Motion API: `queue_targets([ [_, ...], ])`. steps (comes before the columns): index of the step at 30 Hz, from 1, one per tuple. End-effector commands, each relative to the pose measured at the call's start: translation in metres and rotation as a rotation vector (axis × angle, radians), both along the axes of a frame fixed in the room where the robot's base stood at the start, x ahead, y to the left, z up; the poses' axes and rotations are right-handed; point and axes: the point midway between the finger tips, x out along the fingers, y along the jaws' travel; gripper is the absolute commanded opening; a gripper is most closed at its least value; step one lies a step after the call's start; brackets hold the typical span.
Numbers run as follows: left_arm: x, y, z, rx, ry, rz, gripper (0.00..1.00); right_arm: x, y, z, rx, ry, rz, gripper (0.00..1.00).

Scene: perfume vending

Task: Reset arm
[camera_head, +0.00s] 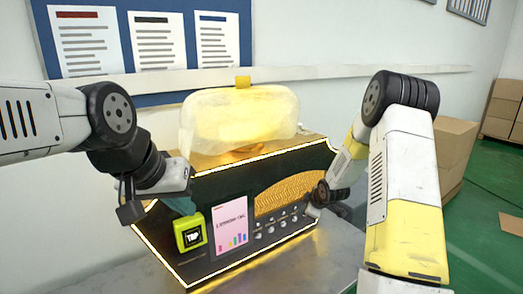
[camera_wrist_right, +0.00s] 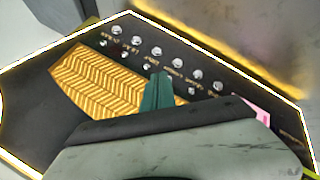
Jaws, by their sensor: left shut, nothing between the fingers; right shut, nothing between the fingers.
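The perfume vending machine (camera_head: 290,164) has a dark, light-edged front panel with a gold patterned area and rows of silver buttons (camera_head: 278,225). A pale yellow tank (camera_head: 240,115) sits on top. My left gripper (camera_head: 184,206) is in front of the panel's left part, above a lime-green box; its teal fingers are shut and empty. My right arm reaches to the panel's right side in the head view, with its fingertips hard to see there. In the right wrist view my right gripper's teal fingers (camera_wrist_right: 157,92) are shut and empty, over the gold area and near the silver buttons (camera_wrist_right: 176,64).
The lime-green box (camera_head: 190,234) and a white-pink card (camera_head: 230,228) stand at the panel's front. The grey table (camera_head: 300,268) is bare in front. Cardboard boxes (camera_head: 455,150) stand on the green floor at right. Posters (camera_head: 157,42) hang on the wall behind.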

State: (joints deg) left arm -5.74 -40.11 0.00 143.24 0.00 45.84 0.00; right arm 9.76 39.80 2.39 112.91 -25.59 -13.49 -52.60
Motion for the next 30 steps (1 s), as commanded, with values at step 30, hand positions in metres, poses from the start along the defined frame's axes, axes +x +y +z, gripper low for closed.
queue_targets([
  [30,0.000,0.000,0.000,0.000,0.000,0.000,0.00,-0.295,0.021,0.281,0.531,0.240,-0.758,0.00],
])
